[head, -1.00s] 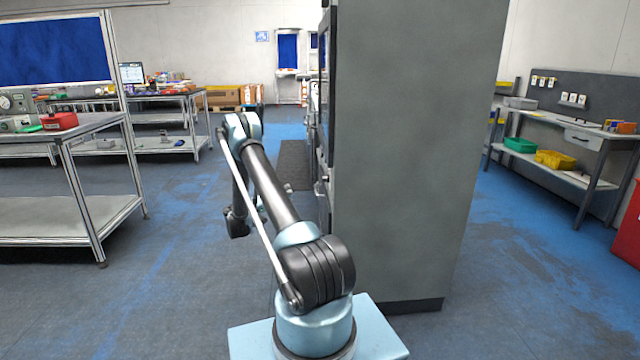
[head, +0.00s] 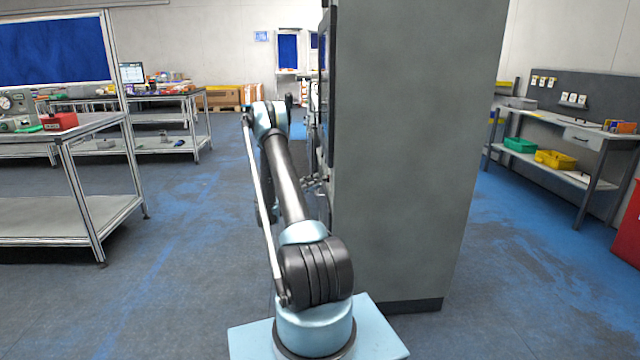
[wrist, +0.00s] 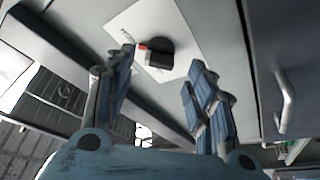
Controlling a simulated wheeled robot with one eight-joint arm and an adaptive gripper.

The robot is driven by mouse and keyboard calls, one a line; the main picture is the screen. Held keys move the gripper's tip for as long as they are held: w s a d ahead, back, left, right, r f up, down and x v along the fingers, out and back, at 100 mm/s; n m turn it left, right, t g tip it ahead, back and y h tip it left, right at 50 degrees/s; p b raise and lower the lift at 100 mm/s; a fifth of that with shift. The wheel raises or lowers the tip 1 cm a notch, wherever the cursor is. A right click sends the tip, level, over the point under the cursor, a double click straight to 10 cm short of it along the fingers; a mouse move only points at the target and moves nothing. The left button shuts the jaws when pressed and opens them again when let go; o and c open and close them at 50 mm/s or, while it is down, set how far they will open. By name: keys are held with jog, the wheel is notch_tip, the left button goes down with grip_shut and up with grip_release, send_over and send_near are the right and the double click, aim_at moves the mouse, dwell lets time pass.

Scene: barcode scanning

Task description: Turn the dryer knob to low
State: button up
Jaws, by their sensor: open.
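The dryer knob (wrist: 158,52) is a dark round dial with a bar-shaped grip and a red mark at one end. It sits on a white label plate (wrist: 185,25) with small lettering that I cannot read fully. My gripper (wrist: 160,80) is open and empty, with its two blue-padded fingers spread on either side below the knob in the wrist view. The fingers appear apart from the knob. In the head view my gripper (head: 314,184) shows small at the front face of the tall grey cabinet (head: 415,150); the knob is hidden there.
A metal handle (wrist: 287,100) stands out from a grey panel at the right of the wrist view. In the head view, a metal bench (head: 85,212) stands at the left and a workbench (head: 550,125) at the right.

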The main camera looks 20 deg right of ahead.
aim_at(326, 179)
jog(key=shift+x, duration=1.6)
jog(key=c, duration=1.1)
